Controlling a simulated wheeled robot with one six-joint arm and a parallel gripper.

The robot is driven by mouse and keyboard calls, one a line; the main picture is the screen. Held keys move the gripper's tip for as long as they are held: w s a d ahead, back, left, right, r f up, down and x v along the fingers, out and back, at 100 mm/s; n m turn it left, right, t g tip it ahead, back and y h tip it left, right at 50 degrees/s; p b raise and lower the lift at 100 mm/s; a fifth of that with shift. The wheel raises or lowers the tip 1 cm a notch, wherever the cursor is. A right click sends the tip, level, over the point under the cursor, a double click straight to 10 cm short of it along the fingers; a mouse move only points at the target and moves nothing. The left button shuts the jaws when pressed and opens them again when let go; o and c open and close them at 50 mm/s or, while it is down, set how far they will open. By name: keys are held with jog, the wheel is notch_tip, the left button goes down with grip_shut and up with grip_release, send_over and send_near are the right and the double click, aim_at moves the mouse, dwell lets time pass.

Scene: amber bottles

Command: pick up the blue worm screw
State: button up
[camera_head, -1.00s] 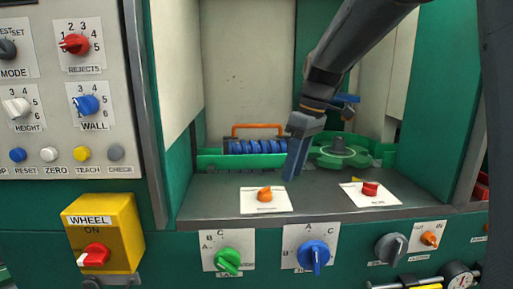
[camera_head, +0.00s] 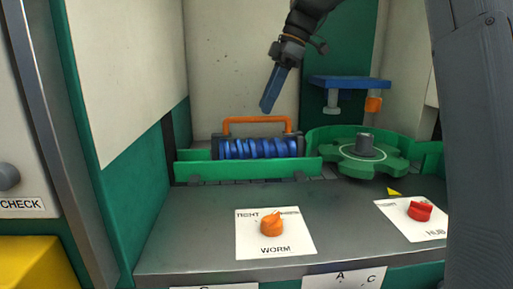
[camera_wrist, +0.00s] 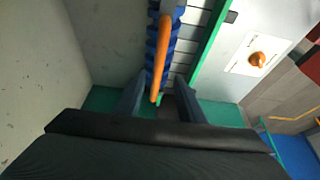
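The blue worm screw (camera_head: 258,148) lies level behind a low green rail at the back of the machine's bay. An orange handle (camera_head: 257,120) arches over it between dark end pieces. My gripper (camera_head: 268,105) is above the worm screw's right part, pointing down, apart from the handle. In the wrist view, my gripper (camera_wrist: 160,100) has its two fingers spread, with the orange handle (camera_wrist: 161,55) and the blue worm screw (camera_wrist: 150,62) showing between and beyond them. Nothing is held.
The green rail (camera_head: 195,172) runs in front of the worm screw. A green star wheel (camera_head: 360,158) stands to its right, below a blue plate (camera_head: 350,82). The orange WORM knob (camera_head: 271,225) and red HUB knob (camera_head: 420,211) sit on the front ledge.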

aim_at(257, 118)
jog(key=shift+a+p+x, duration=0.2)
jog(key=shift+p+x, duration=0.25)
jog(key=shift+x, duration=2.6)
jog(key=shift+w+r, duration=0.2)
jog(key=shift+w, duration=0.05)
grip_shut()
